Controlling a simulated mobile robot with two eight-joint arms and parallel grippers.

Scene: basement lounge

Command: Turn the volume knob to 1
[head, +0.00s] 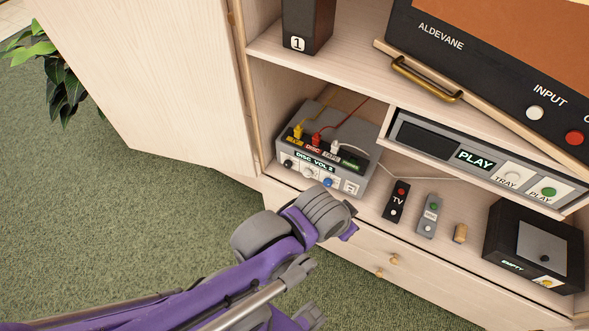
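The grey amplifier box (360,130) sits on the middle shelf at the left. Its small display (316,162) reads "DISC VOL 2". Its front has a dark knob (288,163), a pale knob (308,171) and a blue knob (328,183); which one is the volume knob is too small to read. Yellow, red and white plugs stand in its top. My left gripper (350,231) is just in front of and below the box, at the end of the purple arm. Its fingers are mostly hidden by the wrist, so its opening does not show. My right gripper is not in view.
Right of the box lie a TV remote (397,202), a grey remote (429,216) and a small wooden piece (460,233). A black box (505,245) labelled "EMPTY" stands farther right. A disc player (440,152) showing "PLAY" is above. An open cabinet door (150,80) is at left.

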